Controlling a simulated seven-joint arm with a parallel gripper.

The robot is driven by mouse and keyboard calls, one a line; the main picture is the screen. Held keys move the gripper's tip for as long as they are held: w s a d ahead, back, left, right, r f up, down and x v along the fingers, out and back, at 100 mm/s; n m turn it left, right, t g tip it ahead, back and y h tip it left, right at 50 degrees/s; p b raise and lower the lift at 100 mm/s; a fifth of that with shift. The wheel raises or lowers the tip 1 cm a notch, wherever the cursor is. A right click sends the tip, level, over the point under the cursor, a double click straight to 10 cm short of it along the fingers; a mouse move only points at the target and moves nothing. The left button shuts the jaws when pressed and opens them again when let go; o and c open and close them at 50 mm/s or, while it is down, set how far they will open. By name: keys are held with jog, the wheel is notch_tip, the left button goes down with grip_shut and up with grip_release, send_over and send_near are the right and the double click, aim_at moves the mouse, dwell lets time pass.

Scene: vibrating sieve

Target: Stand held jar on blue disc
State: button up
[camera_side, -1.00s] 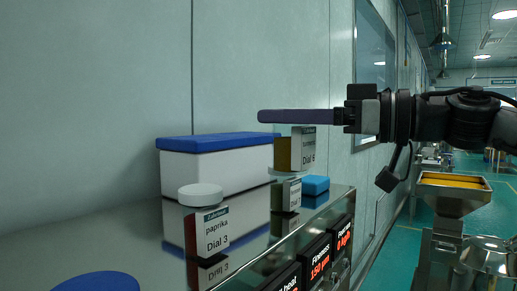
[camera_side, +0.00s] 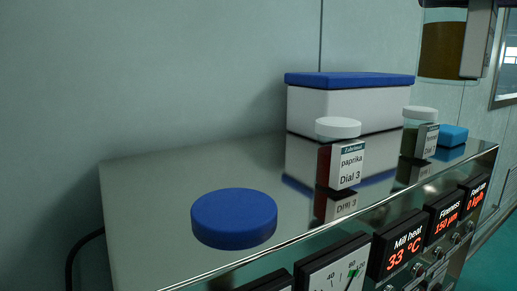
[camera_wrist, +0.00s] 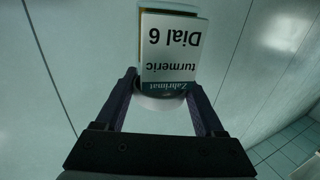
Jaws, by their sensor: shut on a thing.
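The held jar (camera_side: 443,50) shows at the top right of the side view, upright and partly cut off, with brown-yellow contents. In the wrist view the same jar (camera_wrist: 170,45) carries a label reading turmeric, Dial 6, upside down in the picture. My gripper (camera_wrist: 161,82) is shut on this jar near its white lid. In the side view almost all of the gripper is out of frame. The blue disc (camera_side: 234,220) lies at the front left of the shiny cabinet top, with nothing on it. The held jar is in the air, far to the disc's right in the picture.
A paprika jar (camera_side: 347,163) and a green-filled jar (camera_side: 420,139) stand along the cabinet's front. Behind them is a white box with a blue lid (camera_side: 350,79); a small blue block (camera_side: 452,135) is at right. The cabinet top (camera_side: 150,185) around the disc is clear.

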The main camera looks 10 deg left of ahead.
jog(key=s+a+n+g+y, duration=0.1)
jog(key=s+a+n+g, duration=0.15)
jog(key=s+a, duration=0.45)
send_over(231, 205)
jog(key=shift+g, duration=0.45)
notch_tip(231, 205, down, 12)
jog(key=shift+r, duration=0.25)
jog(key=shift+f, duration=0.85)
jog(key=shift+f, duration=0.1)
jog(key=o, duration=1.4)
jog(key=shift+f, duration=0.1)
